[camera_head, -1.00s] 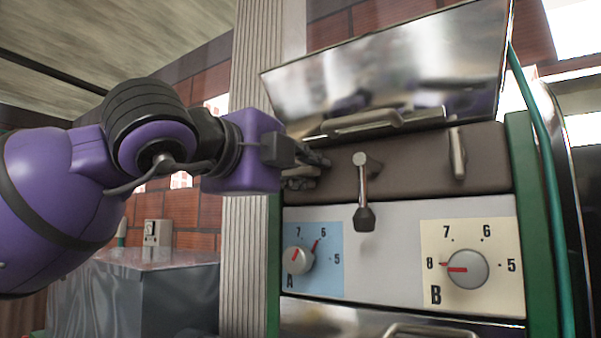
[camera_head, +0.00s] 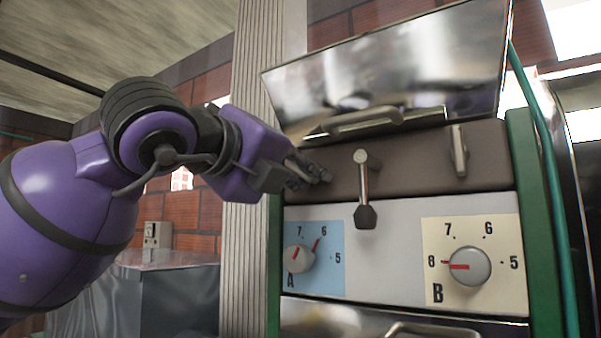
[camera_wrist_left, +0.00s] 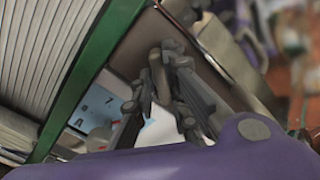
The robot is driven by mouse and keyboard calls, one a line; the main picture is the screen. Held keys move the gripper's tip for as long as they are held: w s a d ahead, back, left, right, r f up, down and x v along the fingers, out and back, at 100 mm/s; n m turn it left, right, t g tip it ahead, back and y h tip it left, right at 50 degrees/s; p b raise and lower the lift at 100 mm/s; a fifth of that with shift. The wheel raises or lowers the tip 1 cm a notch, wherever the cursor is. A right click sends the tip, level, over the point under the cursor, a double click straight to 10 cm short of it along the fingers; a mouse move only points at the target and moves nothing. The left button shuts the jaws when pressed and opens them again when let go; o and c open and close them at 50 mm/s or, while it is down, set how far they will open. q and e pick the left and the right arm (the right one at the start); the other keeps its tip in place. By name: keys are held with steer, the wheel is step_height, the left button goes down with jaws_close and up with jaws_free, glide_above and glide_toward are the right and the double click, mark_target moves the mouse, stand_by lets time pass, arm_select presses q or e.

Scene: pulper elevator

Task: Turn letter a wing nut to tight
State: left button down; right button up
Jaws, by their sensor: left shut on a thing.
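My left gripper (camera_head: 316,172) is at the left end of the brown panel, above the letter A dial (camera_head: 299,258). In the left wrist view its fingers (camera_wrist_left: 160,68) are shut around a grey-brown upright piece, the letter A wing nut (camera_wrist_left: 158,82). The fingers hide this wing nut in the head view. The gripper is rolled, with its wrist block tilted. A similar wing nut (camera_head: 459,150) stands upright on the panel's right side, above the letter B dial (camera_head: 469,266). My right gripper is not in view.
A lever with a black knob (camera_head: 364,190) hangs down in the panel's middle, right of my gripper. A shiny tilted lid (camera_head: 400,70) overhangs the panel. A green post (camera_head: 273,265) and ribbed column (camera_head: 247,270) stand at the left.

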arm_select(q)
steer(key=m, duration=0.3)
steer(key=shift+m+p, duration=0.3)
steer(key=shift+m, duration=0.1)
steer(key=m, duration=0.2)
steer(key=shift+a+m+p, duration=0.1)
steer(key=shift+m+p, duration=0.2)
steer(key=shift+m, duration=0.1)
steer(key=shift+w+m+p, duration=0.1)
steer(key=shift+m+p, duration=0.3)
steer(key=shift+m, duration=1.6)
steer(key=shift+f, duration=0.1)
steer(key=c, duration=1.8)
jaws_free()
steer(key=shift+o, duration=0.2)
steer(key=shift+a, duration=0.1)
